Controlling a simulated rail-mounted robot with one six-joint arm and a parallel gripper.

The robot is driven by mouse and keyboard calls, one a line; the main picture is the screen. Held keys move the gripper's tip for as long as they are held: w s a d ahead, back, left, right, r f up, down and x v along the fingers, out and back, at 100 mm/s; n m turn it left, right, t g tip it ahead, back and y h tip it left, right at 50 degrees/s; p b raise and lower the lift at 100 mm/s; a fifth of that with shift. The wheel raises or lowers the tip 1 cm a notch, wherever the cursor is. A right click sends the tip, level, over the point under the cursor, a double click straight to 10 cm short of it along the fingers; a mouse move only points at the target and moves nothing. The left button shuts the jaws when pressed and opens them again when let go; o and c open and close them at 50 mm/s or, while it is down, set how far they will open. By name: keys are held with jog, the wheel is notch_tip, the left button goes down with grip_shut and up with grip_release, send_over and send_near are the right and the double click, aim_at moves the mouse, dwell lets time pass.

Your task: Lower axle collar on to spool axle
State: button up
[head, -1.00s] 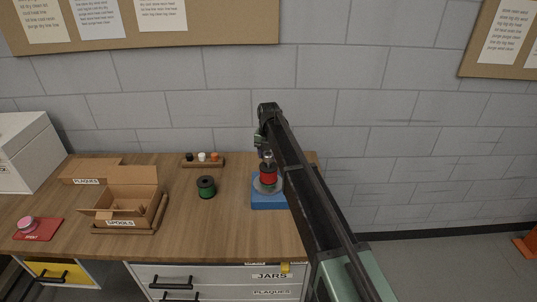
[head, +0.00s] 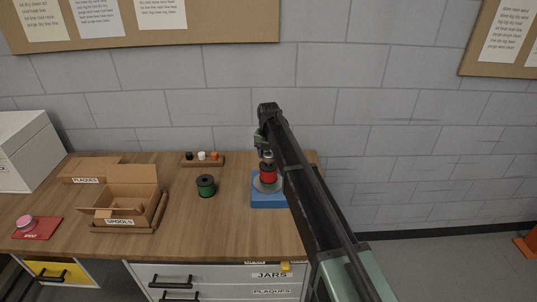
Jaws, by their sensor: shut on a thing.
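A red spool (head: 268,174) sits on a round grey plate (head: 262,187) on a blue base (head: 268,202) at the right end of the bench. My gripper (head: 266,154) is directly above the red spool, pointing down. It is shut on the small grey axle collar (head: 267,160), close over the spool's top. The spool axle is hidden by the gripper and collar, and I cannot tell whether the collar is around it. My arm hides the right side of the stand.
A green spool (head: 206,186) stands left of the blue base. A rack of small knobs (head: 203,161) lies behind it. An open cardboard SPOOLS box (head: 121,221), a PLAQUES box (head: 90,170) and a red pad (head: 38,229) are farther left. The wall is close behind.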

jog(key=shift+f+b, duration=0.95)
jog(key=shift+f, duration=0.15)
jog(key=o, duration=1)
notch_tip(320, 180, up, 6)
jog(key=p, duration=0.6)
jog(key=shift+r, duration=0.1)
